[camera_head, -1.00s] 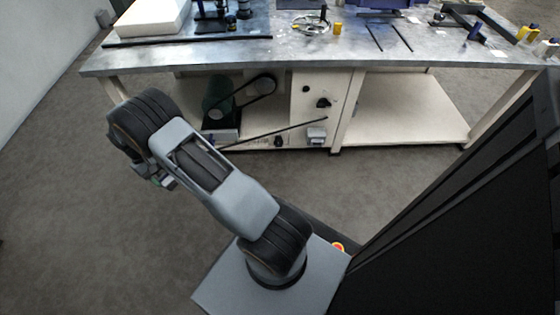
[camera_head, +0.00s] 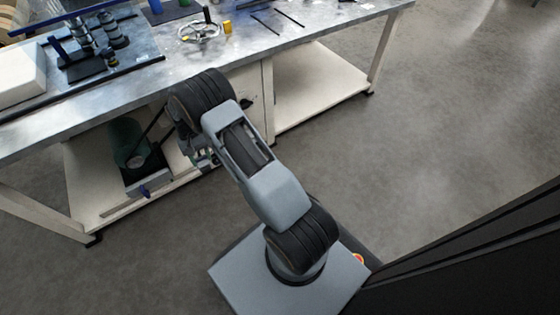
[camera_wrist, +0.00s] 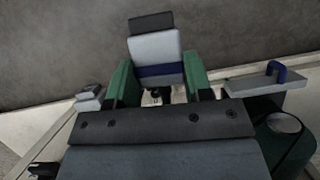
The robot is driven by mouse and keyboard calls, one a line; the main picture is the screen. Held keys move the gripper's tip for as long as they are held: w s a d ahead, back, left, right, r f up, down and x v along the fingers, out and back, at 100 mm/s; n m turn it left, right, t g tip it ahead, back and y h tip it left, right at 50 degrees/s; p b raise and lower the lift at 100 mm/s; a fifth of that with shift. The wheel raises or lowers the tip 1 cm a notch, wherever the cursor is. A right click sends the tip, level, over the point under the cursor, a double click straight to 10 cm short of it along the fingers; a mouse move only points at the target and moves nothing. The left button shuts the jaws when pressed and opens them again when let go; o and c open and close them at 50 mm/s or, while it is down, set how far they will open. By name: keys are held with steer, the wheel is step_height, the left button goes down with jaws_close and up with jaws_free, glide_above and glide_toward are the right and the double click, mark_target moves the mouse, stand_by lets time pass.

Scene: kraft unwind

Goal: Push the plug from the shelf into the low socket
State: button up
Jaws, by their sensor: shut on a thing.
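The plug (camera_wrist: 157,47) is a light grey block with a dark blue band and a black end. My gripper (camera_wrist: 160,86) is shut on it, with a green finger on each side in the wrist view. In the head view my gripper (camera_head: 206,157) is mostly hidden behind my arm, in front of the bench's lower part. I cannot surely make out the low socket. A small grey block (camera_wrist: 90,97) left of the gripper in the wrist view may be part of it. The plug appears apart from it.
The metal-topped bench (camera_head: 180,70) crosses the head view at a slant. A green motor with a belt (camera_head: 124,146) stands on its lower shelf, with a blue-handled part (camera_head: 144,190) in front. A pale panel (camera_head: 257,85) lies partly behind my arm. Floor is clear at right.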

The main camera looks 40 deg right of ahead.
steer(key=w+d+f+m+t+y+b, duration=0.25)
steer(key=d+f+m+t, duration=0.55)
steer(key=m, duration=1.2)
steer(key=s+d+f+m+h+b, duration=0.1)
steer(key=s+d+f+m+h, duration=0.1)
steer(key=s+d+f+m, duration=0.5)
steer(key=s+d+f+m+h, duration=0.25)
steer(key=s+d+m, duration=0.25)
steer(key=d+m, duration=0.35)
steer(key=w+d+p, duration=0.1)
steer(key=w+p, duration=0.5)
steer(key=shift+w+d+t, duration=0.3)
steer(key=shift+n+p, duration=0.25)
steer(key=shift+p, duration=0.05)
steer(key=shift+w+d+p, duration=0.15)
steer(key=shift+w+p, duration=0.65)
steer(key=shift+w, duration=0.25)
stand_by(1.3)
steer(key=o, duration=1)
